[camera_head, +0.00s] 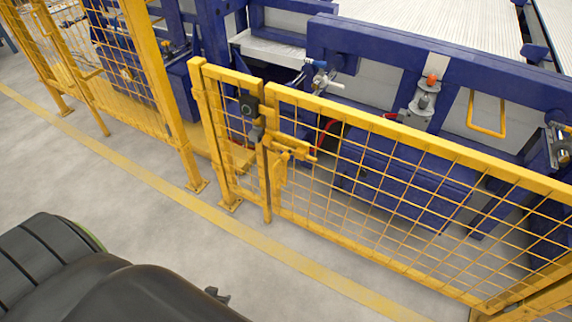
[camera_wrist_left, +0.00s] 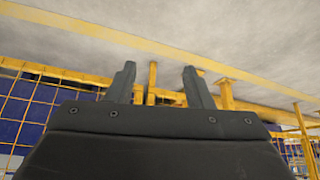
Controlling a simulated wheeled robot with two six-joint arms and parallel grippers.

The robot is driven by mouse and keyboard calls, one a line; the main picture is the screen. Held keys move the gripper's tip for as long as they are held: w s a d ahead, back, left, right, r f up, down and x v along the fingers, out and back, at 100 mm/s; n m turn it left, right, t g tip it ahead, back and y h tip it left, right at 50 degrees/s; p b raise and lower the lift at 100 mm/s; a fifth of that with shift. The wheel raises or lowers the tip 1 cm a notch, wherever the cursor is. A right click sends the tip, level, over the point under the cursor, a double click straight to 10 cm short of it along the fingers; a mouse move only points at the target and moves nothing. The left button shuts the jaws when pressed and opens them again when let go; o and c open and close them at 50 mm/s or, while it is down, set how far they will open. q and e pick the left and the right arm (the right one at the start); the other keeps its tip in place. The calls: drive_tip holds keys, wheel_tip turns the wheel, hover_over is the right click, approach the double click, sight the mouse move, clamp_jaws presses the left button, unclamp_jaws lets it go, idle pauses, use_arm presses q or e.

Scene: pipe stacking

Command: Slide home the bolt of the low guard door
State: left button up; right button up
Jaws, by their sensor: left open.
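The low guard door (camera_head: 400,205) is a yellow mesh panel in a yellow frame, closed or nearly closed against a narrow yellow fence section on its left. The yellow bolt (camera_head: 292,146) sits on the door's left edge, below a black box (camera_head: 249,105) on the post. I cannot tell how far the bolt is into its keeper. My left gripper (camera_head: 217,296) is at the bottom of the head view, apart from the door, mostly hidden behind my dark arm. In the left wrist view its two fingers (camera_wrist_left: 160,72) are spread and empty, with yellow fence parts beyond.
Taller yellow mesh fencing (camera_head: 125,75) stands at the left. Blue machinery (camera_head: 410,180) stands behind the door. A yellow line (camera_head: 165,180) runs along the grey floor in front of the fence. The floor between my arm and the door is clear.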

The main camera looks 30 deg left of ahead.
use_arm(q)
drive_tip(key=w+a+r+n+t+b, duration=0.2)
drive_tip(key=w+a+r+t+b, duration=0.1)
drive_tip(key=w, duration=0.8)
drive_tip(key=n+t+h+b, duration=0.3)
drive_tip(key=t+b, duration=0.6)
drive_tip(key=b, duration=0.2)
approach(284, 158)
drive_tip(key=w+b, duration=0.1)
drive_tip(key=w, duration=0.2)
drive_tip(key=w+b, duration=0.1)
drive_tip(key=w, duration=0.2)
drive_tip(key=w+d+b, duration=0.1)
drive_tip(key=w+b, duration=0.1)
drive_tip(key=w, duration=0.1)
drive_tip(key=shift+w+f, duration=0.15)
drive_tip(key=shift+w, duration=0.8)
use_arm(e)
drive_tip(key=w+a+r+t+y, duration=0.2)
drive_tip(key=w+a+r, duration=0.3)
drive_tip(key=w+r, duration=0.4)
drive_tip(key=shift+r+t, duration=0.5)
drive_tip(key=shift+r, duration=1.45)
use_arm(q)
clamp_jaws()
